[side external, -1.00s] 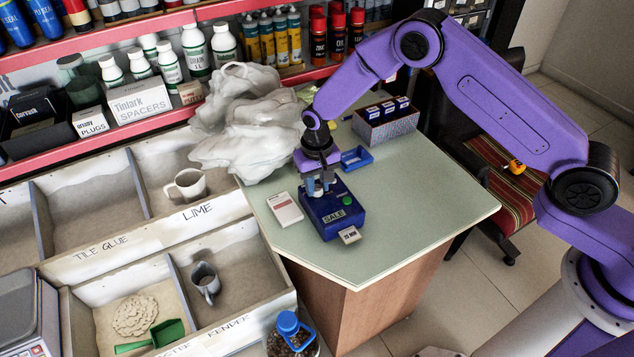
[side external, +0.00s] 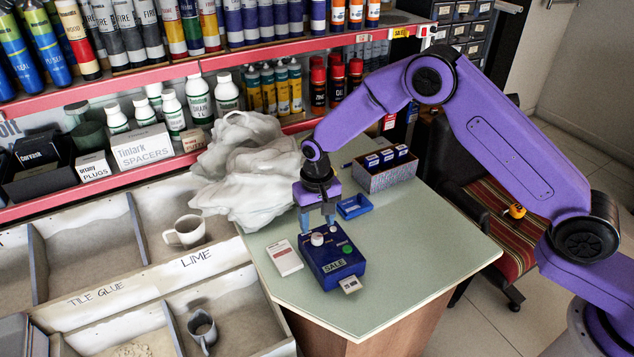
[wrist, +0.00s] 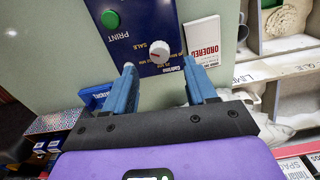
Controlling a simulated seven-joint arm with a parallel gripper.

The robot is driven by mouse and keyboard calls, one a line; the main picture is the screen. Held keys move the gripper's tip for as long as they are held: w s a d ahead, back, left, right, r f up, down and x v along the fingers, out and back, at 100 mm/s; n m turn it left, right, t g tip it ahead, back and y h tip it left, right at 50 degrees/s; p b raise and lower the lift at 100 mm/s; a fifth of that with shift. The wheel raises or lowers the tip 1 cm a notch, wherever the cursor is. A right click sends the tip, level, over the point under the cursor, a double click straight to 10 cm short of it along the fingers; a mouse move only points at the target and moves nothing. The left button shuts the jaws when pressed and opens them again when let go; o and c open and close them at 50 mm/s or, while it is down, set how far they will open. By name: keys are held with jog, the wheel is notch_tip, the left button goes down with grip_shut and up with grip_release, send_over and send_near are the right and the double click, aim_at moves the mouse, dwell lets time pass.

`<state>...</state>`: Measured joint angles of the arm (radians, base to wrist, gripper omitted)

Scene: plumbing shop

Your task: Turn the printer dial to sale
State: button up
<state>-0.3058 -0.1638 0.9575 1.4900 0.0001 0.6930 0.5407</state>
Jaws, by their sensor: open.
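The blue printer (side external: 333,268) sits on the pale green counter, with a SALE plate on its front and a small printed ticket (side external: 349,284) at its front edge. Its white dial (side external: 317,239) stands on top and also shows in the wrist view (wrist: 160,50). A small red mark shows on the dial; which label it points to is too small to tell. A green PRINT button (side external: 347,249) is beside it. My gripper (side external: 317,224) is open and empty above the back of the printer. In the wrist view its blue fingertips (wrist: 158,66) are apart, short of the dial.
A white ORDERED card (side external: 286,257) lies left of the printer. A blue tray (side external: 354,207) and a box of blue cartons (side external: 386,170) are behind it. A crumpled white bag (side external: 245,170) is at the back left. The counter's right side is clear.

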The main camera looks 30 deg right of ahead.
aim_at(317, 236)
notch_tip(317, 236, up, 13)
dwell(0.3)
jog(key=shift+f, duration=0.1)
dwell(0.4)
jog(key=s+d+r+n, duration=0.3)
jog(key=s, duration=0.5)
jog(key=s+d+r+n, duration=0.2)
jog(key=s+r+n, duration=0.15)
jog(key=s, duration=0.45)
jog(key=s+d+n, duration=0.3)
jog(key=s+d, duration=0.4)
jog(key=s, duration=0.3)
jog(key=s+d+n, duration=0.4)
jog(key=s+d, duration=0.3)
jog(key=s, duration=0.3)
